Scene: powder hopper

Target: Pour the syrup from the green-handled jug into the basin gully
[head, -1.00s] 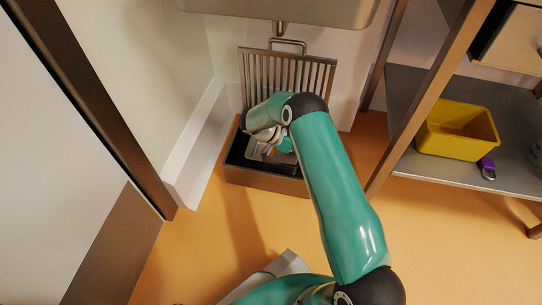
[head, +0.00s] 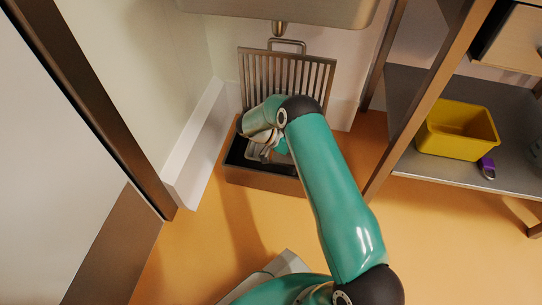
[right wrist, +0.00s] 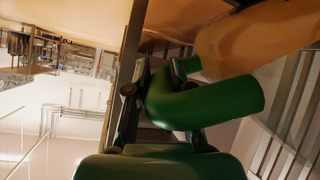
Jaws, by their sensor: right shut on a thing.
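The basin gully (head: 262,180) is a low metal-sided box on the floor with a dark inside, below the basin. My right gripper (head: 266,148) is over it, partly hidden behind my wrist in the head view. The right wrist view shows the right gripper (right wrist: 160,78) shut on the jug's curved green handle (right wrist: 215,104). The jug's tan, shiny body (right wrist: 250,38) shows beyond the handle, tilted in that view. In the head view the jug is mostly hidden by my arm. Its mouth and any syrup cannot be made out. My left gripper is not in view.
A slatted grate (head: 305,75) stands upright against the wall behind the gully. The basin (head: 300,10) hangs above. To the right, a shelf (head: 415,178) holds a yellow bin (head: 455,145) and a purple-topped item (head: 487,166). Orange floor in front is clear.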

